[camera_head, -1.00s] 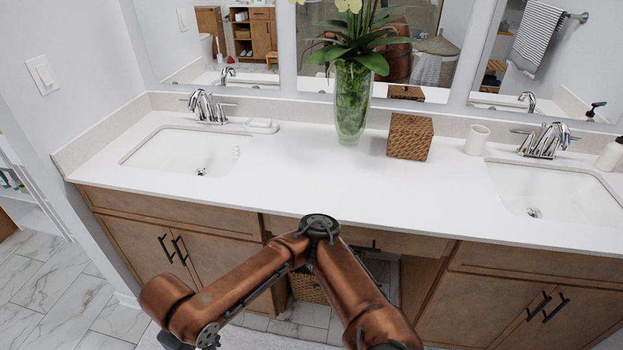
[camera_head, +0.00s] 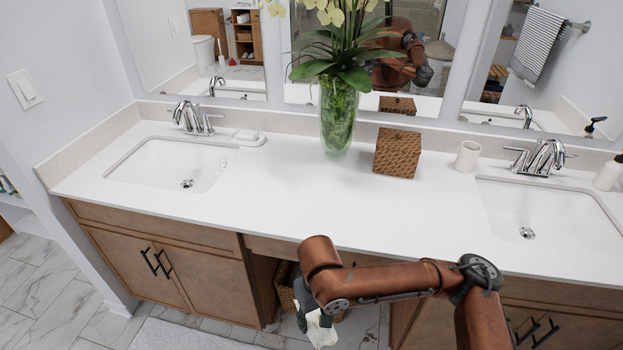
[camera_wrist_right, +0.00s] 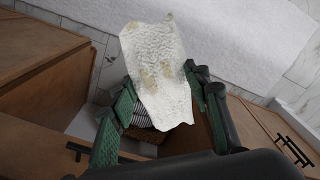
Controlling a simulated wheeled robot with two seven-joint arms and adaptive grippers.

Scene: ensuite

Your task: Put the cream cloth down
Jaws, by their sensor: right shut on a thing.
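The cream cloth (camera_head: 321,331) hangs from my right gripper (camera_head: 306,314), low in front of the vanity, below the counter's front edge. In the right wrist view the cream cloth (camera_wrist_right: 157,72) is a crinkled, pale piece with brownish-yellow stains. It lies between the green-padded fingers of my right gripper (camera_wrist_right: 160,90), which is shut on it. The fingers partly cover its side edges. My left gripper is not in view.
The white counter (camera_head: 270,205) has a clear middle. It bears a green glass vase (camera_head: 337,125), a woven box (camera_head: 397,154) and a white cup (camera_head: 467,156), between two sinks. A woven basket (camera_wrist_right: 140,133) with striped cloth stands below. A pale mat (camera_wrist_right: 235,45) lies on the floor.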

